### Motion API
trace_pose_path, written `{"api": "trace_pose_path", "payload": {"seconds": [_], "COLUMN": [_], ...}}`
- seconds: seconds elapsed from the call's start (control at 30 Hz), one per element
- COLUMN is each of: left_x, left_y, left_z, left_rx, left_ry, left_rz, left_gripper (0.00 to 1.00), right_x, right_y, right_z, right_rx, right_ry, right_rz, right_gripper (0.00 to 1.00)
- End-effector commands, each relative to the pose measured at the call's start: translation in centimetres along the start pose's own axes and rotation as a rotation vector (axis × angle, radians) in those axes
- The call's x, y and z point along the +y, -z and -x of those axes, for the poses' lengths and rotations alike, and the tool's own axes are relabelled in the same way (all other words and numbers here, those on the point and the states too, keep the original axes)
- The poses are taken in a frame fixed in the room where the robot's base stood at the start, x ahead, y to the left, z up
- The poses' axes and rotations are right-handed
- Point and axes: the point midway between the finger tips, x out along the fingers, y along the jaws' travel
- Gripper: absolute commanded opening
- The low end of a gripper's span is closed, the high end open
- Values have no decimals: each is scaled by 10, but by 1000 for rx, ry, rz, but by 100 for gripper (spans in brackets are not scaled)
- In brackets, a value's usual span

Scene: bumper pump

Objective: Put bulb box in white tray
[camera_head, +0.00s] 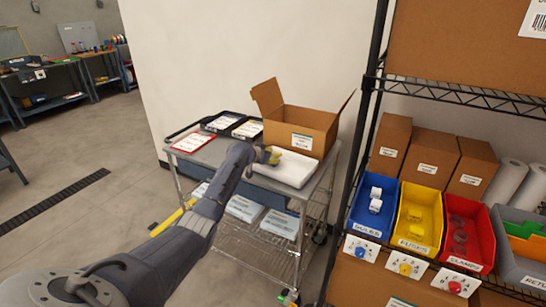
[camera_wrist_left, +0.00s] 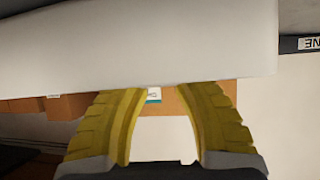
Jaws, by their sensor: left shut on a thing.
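The white tray (camera_head: 284,170) lies on the near right of the cart top. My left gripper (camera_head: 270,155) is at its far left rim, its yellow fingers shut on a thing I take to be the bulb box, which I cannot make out. In the left wrist view, which is upside down, a broad white surface (camera_wrist_left: 130,45), seemingly the tray, hides the fingertips of my left gripper (camera_wrist_left: 165,90) and what lies between them. White bulb boxes (camera_head: 375,206) stand in the blue bin (camera_head: 365,222) on the shelf. My right gripper is out of view.
An open carton (camera_head: 322,121) stands right behind the white tray; its side also shows in the left wrist view (camera_wrist_left: 165,103). Black trays (camera_head: 222,122) and a red-edged board (camera_head: 194,142) fill the cart's left. The wire shelf (camera_head: 362,135) rises at the right.

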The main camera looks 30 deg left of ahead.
Motion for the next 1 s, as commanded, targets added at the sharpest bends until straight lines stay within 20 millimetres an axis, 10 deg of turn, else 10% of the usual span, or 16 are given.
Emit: {"api": "trace_pose_path", "payload": {"seconds": [0.37,0.4,0.6,1.0], "left_x": [0,0,0,-1], "left_y": [-2,-3,-2,0], "left_z": [-1,-2,-1,4], "left_rx": [0,0,0,1], "left_ry": [0,0,0,1], "left_rz": [0,0,0,-1], "left_gripper": [4,32,53,53], "right_x": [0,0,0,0], "right_y": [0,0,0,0], "right_z": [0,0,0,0], "right_rx": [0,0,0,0], "right_ry": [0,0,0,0], "right_rz": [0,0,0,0], "right_gripper": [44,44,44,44]}}
